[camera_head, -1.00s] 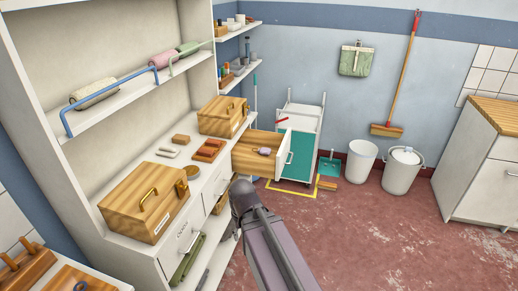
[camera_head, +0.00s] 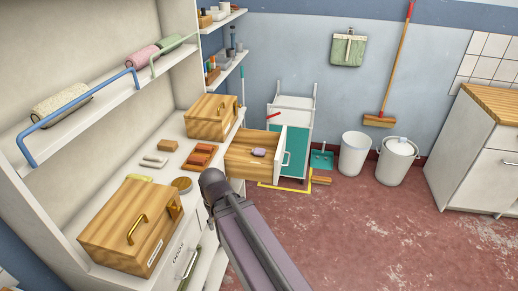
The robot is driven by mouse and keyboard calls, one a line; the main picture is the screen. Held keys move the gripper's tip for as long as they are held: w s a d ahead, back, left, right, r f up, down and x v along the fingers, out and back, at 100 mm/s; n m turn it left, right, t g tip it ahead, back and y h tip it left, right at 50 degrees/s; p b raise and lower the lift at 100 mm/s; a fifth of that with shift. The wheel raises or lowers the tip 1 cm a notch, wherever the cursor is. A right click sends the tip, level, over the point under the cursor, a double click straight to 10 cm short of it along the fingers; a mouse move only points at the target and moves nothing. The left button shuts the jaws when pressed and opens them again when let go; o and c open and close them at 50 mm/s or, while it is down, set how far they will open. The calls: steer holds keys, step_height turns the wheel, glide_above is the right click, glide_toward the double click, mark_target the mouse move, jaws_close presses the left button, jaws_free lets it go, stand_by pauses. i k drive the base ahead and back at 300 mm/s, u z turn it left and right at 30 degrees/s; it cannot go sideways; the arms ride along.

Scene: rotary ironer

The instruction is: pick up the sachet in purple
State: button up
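A small pale purple item (camera_head: 258,152), which looks like the sachet, lies inside a pulled-out wooden drawer (camera_head: 243,166) with a white front. It lies towards the drawer's front end, and nothing covers it. My arm comes up from the bottom of the view, and its dark rounded joint is left of and below the drawer. I cannot make out my gripper or its fingers; they are hidden behind the arm or out of view.
Wooden boxes (camera_head: 122,222) and (camera_head: 207,118) stand on the white counter. The red floor is clear at right.

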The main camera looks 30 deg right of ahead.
mark_target(257, 151)
steer(key=z, duration=0.6)
steer(key=i, duration=0.9)
steer(key=z, duration=0.7)
